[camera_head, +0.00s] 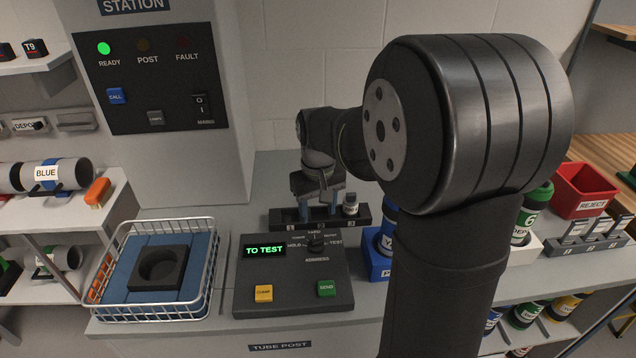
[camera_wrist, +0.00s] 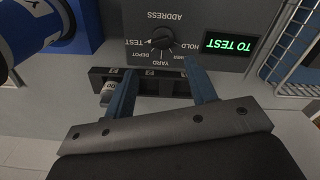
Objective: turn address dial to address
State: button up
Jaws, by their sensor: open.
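The address dial (camera_head: 316,243) is a round black knob on the dark control box (camera_head: 293,272), ringed by labels including TEST, HOLD, YARD and DEPOT. The green display (camera_head: 265,250) beside it reads TO TEST. In the wrist view the dial (camera_wrist: 162,38) shows clearly, upside down, and the display (camera_wrist: 229,44) again reads TO TEST. My gripper (camera_head: 319,212) is open and empty, its two blue fingers behind the box and apart from the dial. In the wrist view the fingertips of my gripper (camera_wrist: 158,68) lie to either side below the dial. The exact pointer direction is hard to make out.
A black numbered rack (camera_head: 281,220) stands behind the box, with a small vial (camera_head: 350,205) at its right end. A wire basket (camera_head: 211,290) is at left. A blue holder (camera_head: 376,262) stands close at right. Yellow (camera_head: 264,293) and green (camera_head: 326,288) buttons are on the box front.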

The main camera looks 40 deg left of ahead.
notch_tip(320, 180, up, 8)
send_over(318, 241)
jog(key=shift+f, duration=0.2)
dwell(0.5)
notch_tip(318, 241, down, 17)
jog(key=shift+f, duration=0.1)
dwell(0.5)
